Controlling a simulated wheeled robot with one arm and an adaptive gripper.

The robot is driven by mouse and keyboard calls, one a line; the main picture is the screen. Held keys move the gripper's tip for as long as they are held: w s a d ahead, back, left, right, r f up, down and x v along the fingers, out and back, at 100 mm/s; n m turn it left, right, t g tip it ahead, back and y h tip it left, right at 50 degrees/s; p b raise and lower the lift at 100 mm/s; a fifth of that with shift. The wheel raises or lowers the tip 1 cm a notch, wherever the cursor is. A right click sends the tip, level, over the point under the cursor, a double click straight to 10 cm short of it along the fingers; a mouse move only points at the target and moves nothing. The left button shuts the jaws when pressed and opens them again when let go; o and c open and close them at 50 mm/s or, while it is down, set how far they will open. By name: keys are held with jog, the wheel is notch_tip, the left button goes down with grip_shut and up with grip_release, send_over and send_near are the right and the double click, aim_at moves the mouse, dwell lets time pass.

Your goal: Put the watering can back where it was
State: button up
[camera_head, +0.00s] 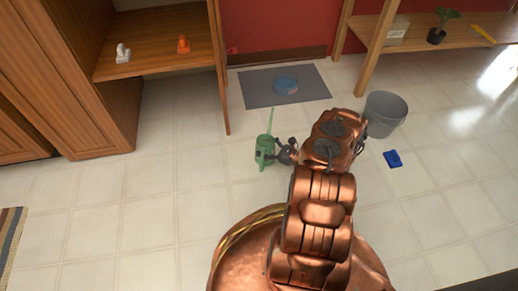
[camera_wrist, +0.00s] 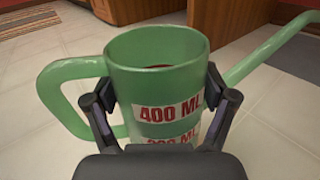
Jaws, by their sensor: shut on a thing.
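The green watering can (camera_head: 262,148) is near the middle of the head view, with its long thin spout pointing up the picture. In the wrist view the can (camera_wrist: 160,85) stands upright, its handle on the left and its spout on the right. Its label reads "400 ML", with a second label partly hidden below. My gripper (camera_head: 276,152) is shut on the can from its right side. In the wrist view the fingers of my gripper (camera_wrist: 158,105) press on both sides of the body. I cannot tell whether the can's base touches the floor.
A grey mat (camera_head: 252,91) with a blue round dish (camera_head: 286,86) lies beyond the can. A grey bucket (camera_head: 384,113) and a blue object (camera_head: 393,159) are to the right. A wooden shelf (camera_head: 150,59) stands left, a wooden bench (camera_head: 460,38) right. The tiled floor left of the can is clear.

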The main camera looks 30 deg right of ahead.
aim_at(261, 141)
jog(key=w+b, duration=0.1)
jog(key=w, duration=0.3)
jog(key=shift+w+f, duration=0.15)
jog(key=shift+f, duration=0.05)
notch_tip(261, 141, down, 4)
jog(key=b, duration=0.3)
jog(key=shift+w+r, duration=0.15)
jog(key=shift+r, duration=0.1)
jog(key=o, duration=1.5)
